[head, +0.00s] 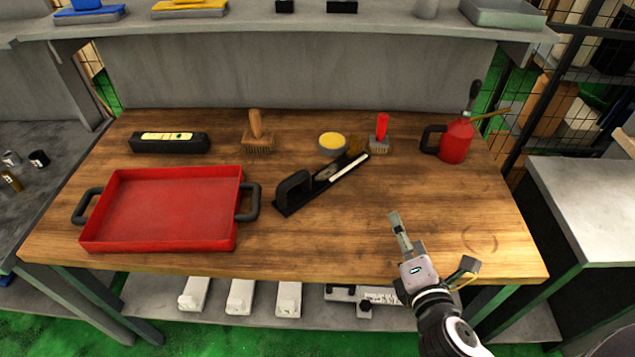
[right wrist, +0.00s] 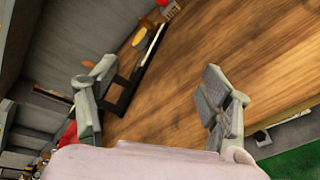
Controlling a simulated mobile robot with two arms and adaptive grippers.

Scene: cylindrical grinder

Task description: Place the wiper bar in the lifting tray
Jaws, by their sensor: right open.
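The wiper bar (head: 290,205) is a long black bar with a black grip and a pale strip. It lies diagonally on the wooden table, right of the tray. It also shows in the right wrist view (right wrist: 121,92), partly behind a finger. The lifting tray (head: 240,215) is red and shallow, with a dark handle at each end; it stands empty at the table's left front. My right gripper (head: 432,240) is open and empty near the front edge, right of the wiper bar and apart from it. Its spread fingers show in the right wrist view (right wrist: 155,100). My left gripper is out of view.
Behind the wiper bar stand a brush (head: 258,143), a yellow-topped tin (head: 332,143) and a red-handled brush (head: 380,135). A level (head: 168,143) lies behind the tray, and a red oil can (head: 456,140) stands at right.

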